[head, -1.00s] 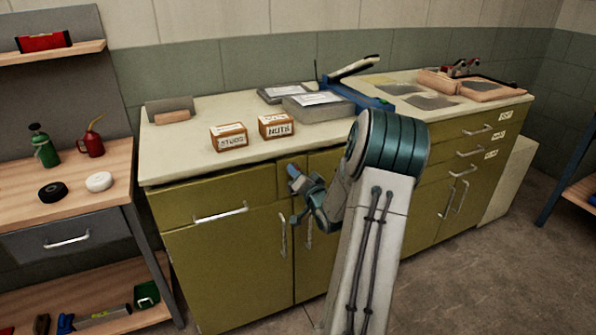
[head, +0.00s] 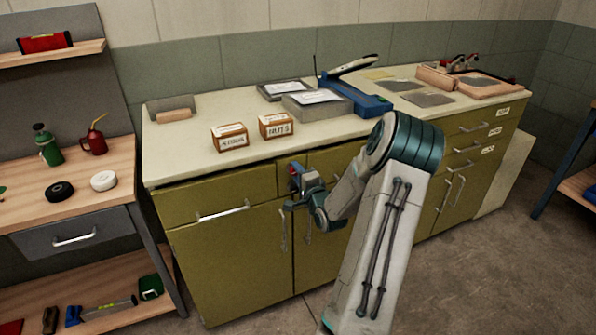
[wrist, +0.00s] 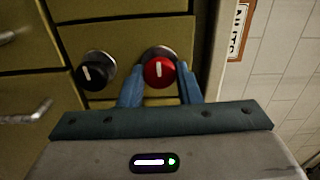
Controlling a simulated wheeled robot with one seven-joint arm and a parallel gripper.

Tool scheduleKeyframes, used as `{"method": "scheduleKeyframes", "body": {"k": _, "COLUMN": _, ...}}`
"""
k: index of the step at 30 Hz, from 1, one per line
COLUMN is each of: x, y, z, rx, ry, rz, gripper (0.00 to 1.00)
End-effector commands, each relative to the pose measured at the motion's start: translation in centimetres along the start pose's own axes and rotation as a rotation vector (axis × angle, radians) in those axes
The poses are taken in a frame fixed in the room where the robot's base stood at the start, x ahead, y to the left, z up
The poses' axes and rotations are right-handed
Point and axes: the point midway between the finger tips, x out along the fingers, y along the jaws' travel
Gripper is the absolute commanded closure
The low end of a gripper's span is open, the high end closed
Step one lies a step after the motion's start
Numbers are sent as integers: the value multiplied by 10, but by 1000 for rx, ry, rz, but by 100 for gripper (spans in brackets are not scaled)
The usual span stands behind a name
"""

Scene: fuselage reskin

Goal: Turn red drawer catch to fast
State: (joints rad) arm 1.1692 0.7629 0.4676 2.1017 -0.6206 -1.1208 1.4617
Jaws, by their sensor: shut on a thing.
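The red drawer catch (wrist: 160,72) is a round knob with a short white line, on an olive drawer front in the wrist view. Its white line runs nearly upright in that picture. The two blue fingers of my gripper (wrist: 160,88) are shut on the knob, one on each side. In the head view my gripper (head: 297,180) is at the cabinet front, below the counter edge, and largely hides the catch.
A black knob (wrist: 96,73) with a white line sits beside the red one. On the counter (head: 190,143) above stand a NUTS box (head: 276,127) and another labelled box (head: 230,137).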

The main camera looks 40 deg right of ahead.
Motion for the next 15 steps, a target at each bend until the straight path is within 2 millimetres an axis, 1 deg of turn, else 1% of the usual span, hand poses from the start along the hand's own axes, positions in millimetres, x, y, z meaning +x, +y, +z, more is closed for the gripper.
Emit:
{"method": "scheduleKeyframes", "body": {"k": 6, "x": -1, "y": 1, "z": -1, "rx": 45, "ry": 2, "rz": 2, "gripper": 92}}
{"method": "scheduleKeyframes", "body": {"k": 15, "x": -1, "y": 2, "z": -1, "rx": 54, "ry": 2, "rz": 3, "gripper": 92}}
